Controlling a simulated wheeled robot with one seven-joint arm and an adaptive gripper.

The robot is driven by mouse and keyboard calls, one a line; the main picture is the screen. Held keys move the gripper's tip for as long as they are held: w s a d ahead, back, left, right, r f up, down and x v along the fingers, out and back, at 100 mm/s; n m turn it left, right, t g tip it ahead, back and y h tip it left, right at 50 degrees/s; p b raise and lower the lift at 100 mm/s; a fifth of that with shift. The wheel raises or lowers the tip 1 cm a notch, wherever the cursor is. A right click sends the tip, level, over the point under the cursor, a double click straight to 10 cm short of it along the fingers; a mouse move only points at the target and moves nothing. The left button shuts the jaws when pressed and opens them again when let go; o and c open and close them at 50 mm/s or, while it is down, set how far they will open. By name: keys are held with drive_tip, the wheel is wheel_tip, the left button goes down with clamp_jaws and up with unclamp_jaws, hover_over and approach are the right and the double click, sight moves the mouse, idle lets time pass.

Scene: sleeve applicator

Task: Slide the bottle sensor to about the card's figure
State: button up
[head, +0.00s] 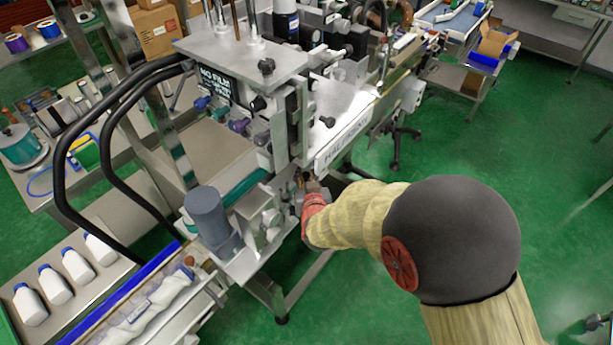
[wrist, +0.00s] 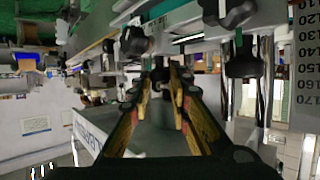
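My gripper (head: 306,183) reaches into the lower right side of the labelling machine (head: 240,60) in the head view, partly hidden by my arm. In the wrist view its two yellow-and-black fingers (wrist: 162,80) are apart. A small dark part (wrist: 158,74) shows between their tips; I cannot tell whether they touch it. Black knobs stand beyond, one at upper left (wrist: 134,41) and one at right (wrist: 243,62). A pale scale (wrist: 303,50) with figures from about 110 to 170 runs down the right edge. I cannot make out the bottle sensor or the card for certain.
White bottles with blue caps (head: 77,265) stand on a tray at lower left in the head view. A grey motor (head: 208,215) and metal brackets sit left of my gripper. Curved black rails (head: 62,150) flank the machine. Green floor (head: 560,170) is open at right.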

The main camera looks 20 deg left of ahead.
clamp_jaws()
idle(0.4)
drive_tip(key=shift+s+a, duration=0.25)
drive_tip(key=shift+s, duration=0.3)
drive_tip(key=shift+s+a, duration=0.2)
drive_tip(key=shift+s, duration=0.3)
drive_tip(key=o, duration=0.5)
unclamp_jaws()
drive_tip(key=shift+w, duration=0.1)
drive_tip(key=v, duration=1.2)
drive_tip(key=shift+d, duration=0.1)
drive_tip(key=shift+w+r, duration=0.1)
